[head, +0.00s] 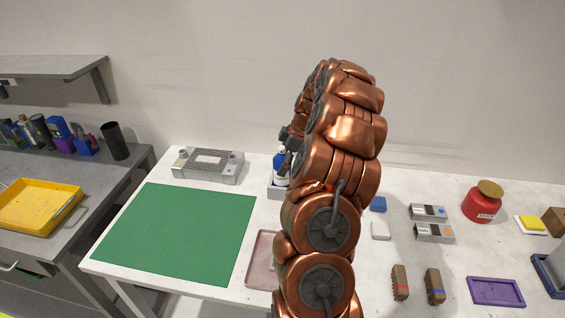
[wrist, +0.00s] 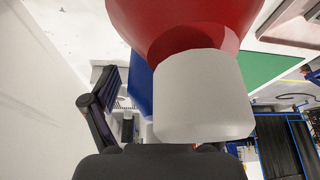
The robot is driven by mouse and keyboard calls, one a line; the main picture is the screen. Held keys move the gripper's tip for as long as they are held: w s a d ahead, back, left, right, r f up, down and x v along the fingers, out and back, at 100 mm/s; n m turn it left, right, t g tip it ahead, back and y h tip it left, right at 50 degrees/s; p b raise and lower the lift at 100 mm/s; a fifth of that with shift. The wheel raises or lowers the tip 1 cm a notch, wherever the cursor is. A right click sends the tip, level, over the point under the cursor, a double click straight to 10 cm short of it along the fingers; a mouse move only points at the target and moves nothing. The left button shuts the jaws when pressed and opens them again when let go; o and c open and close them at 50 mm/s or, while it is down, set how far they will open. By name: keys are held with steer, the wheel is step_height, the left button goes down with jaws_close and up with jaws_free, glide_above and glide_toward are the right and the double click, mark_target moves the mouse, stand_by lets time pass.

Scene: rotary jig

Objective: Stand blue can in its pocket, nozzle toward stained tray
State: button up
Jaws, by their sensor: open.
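The blue can (head: 281,162) stands upright, as far as it shows, at a grey holder (head: 274,190) beside my arm in the head view. In the wrist view its blue side (wrist: 140,88) shows behind a large red part (wrist: 185,22) and a white cylinder (wrist: 203,97), which fill the near middle. My gripper (wrist: 122,105) is open around or close to the can; one finger shows at left and the other is hidden by the white part. Contact cannot be told. A pinkish tray (head: 259,262), seemingly the stained tray, lies in front, partly hidden by my arm. The nozzle direction is unclear.
A green mat (head: 178,232) and a grey fixture (head: 208,165) lie left of the can. Grey boxes (head: 429,212), brown brushes (head: 400,283), a red jar (head: 483,203) and a purple tray (head: 495,291) lie to the right. A wall stands close behind.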

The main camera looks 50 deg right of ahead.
steer(key=shift+r+p, duration=0.2)
steer(key=shift+p, duration=0.1)
steer(key=b+v, duration=0.3)
steer(key=v, duration=0.8)
steer(key=shift+s+d+r+b, duration=0.15)
steer(key=shift+d+r+b, duration=0.05)
steer(key=shift+r+b, duration=0.15)
